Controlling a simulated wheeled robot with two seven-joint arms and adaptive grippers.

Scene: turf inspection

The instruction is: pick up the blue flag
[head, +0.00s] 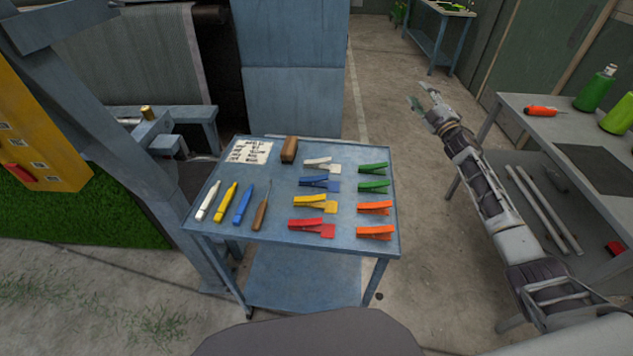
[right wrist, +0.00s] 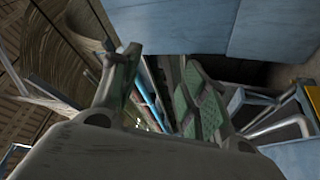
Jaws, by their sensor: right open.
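The blue flag (head: 320,183) lies on the blue cart top (head: 277,215), in a column of flags. The white flag (head: 322,164) is just behind it and the yellow flag (head: 314,203) just in front. My right gripper (head: 428,97) is raised to the right of the cart, well apart from the blue flag, open and empty. Its two green-padded fingers stand apart in the right wrist view (right wrist: 158,95). The blue flag cannot be made out in the right wrist view. My left gripper is not in view.
A red flag (head: 311,228), green clips (head: 373,176) and orange clips (head: 375,208) lie near. Markers (head: 243,204), a brown block (head: 289,150) and a paper (head: 249,151) are on the left. A grey bench (head: 520,130) with bottles stands right; floor between is clear.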

